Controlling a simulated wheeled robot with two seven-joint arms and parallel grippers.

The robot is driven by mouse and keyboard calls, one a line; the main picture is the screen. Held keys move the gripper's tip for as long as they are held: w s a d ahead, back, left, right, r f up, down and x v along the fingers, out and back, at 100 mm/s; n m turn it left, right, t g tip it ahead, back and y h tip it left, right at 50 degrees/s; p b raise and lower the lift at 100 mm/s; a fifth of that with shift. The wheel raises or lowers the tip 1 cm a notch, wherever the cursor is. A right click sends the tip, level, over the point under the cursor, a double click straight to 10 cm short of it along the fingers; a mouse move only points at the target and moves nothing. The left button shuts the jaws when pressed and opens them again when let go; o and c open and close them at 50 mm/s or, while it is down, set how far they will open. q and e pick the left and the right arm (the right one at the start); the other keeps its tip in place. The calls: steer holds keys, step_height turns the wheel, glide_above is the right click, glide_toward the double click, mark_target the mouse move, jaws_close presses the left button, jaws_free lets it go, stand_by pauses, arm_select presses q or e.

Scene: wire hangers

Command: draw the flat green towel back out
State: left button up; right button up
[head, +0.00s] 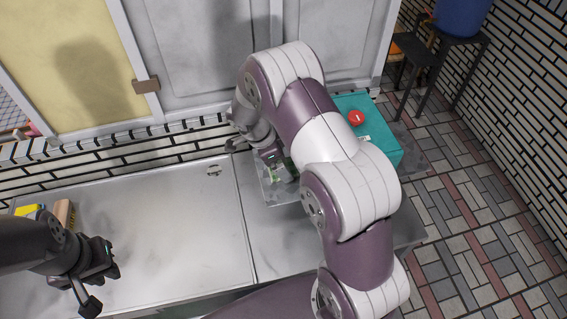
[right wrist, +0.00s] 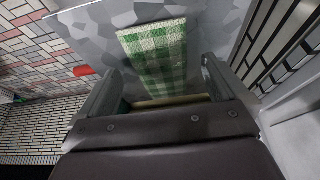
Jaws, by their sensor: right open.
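The green and white checked towel (right wrist: 155,62) lies flat in the right wrist view, between and beyond the fingers of my right gripper (right wrist: 158,80). That gripper is open, with its fingers apart on either side of the towel's near end. In the head view a small green patch of the towel (head: 281,172) shows beside the right gripper (head: 272,158), mostly hidden by my arm. A pale bar (right wrist: 172,101) crosses between the fingers at the towel's near end. My left gripper (head: 98,285) is over the metal counter at the lower left, away from the towel; its jaw opening is unclear.
A grey mottled surface (right wrist: 95,30) lies under the towel. A teal box (head: 378,135) with a red button (head: 356,118) stands right of my arm. A wooden block (head: 64,213) and a yellow item (head: 28,210) lie at left. The middle metal counter (head: 180,225) is clear.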

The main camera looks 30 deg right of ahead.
steer(key=s+p+v, duration=0.1)
steer(key=v, duration=0.9)
steer(key=shift+w+a+r+p, duration=0.25)
steer(key=shift+w+p, duration=0.15)
steer(key=shift+w, duration=0.1)
